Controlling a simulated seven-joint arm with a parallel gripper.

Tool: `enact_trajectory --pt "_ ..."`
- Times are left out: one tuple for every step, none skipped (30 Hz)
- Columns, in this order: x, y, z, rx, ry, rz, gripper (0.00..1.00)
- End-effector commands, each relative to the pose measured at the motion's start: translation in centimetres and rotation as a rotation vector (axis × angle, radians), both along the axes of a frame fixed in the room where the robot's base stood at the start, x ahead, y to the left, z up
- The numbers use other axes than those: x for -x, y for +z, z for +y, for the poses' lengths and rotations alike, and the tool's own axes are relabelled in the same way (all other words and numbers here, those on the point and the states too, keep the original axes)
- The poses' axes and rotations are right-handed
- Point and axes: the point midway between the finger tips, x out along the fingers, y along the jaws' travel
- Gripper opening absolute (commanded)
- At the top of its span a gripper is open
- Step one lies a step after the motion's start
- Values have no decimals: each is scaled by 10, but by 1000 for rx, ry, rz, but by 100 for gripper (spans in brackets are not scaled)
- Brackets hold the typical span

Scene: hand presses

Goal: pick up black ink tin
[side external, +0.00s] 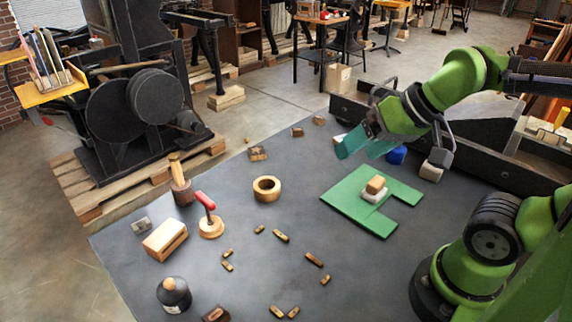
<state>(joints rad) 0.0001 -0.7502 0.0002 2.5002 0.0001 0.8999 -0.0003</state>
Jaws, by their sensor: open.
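A black, rounded container (174,294) with a knob-like top and a pale label sits on the dark tabletop at the lower left. It is the only thing that looks like the black ink tin, though I cannot read its label.
A green mat (345,205) holds a pale block with a tan one on it. A blue object (397,155) is near my gripper. A wooden ring (267,189), a red-handled tool (208,215), a wooden block (165,238) and several small pieces lie between.

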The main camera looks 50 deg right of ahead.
Motion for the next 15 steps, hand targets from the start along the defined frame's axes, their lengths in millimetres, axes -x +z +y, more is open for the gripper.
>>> enact_trajectory --pt "0 0 0 0 0 0 78" --pt "0 0 0 0 0 0 78" --pt "0 0 0 0 0 0 81" --pt "0 0 0 0 0 0 85" --pt "0 0 0 0 0 0 88" --pt "0 0 0 0 0 0 88" --pt "0 0 0 0 0 0 88" --pt "0 0 0 0 0 0 88" --pt "0 0 0 0 0 0 88" --pt "0 0 0 0 0 0 88" --pt "0 0 0 0 0 0 88" --pt "0 0 0 0 2 0 88" --pt "0 0 1 0 7 1 88" --pt "0 -1 4 0 16 6 88" --pt "0 -6 8 0 33 27 88"
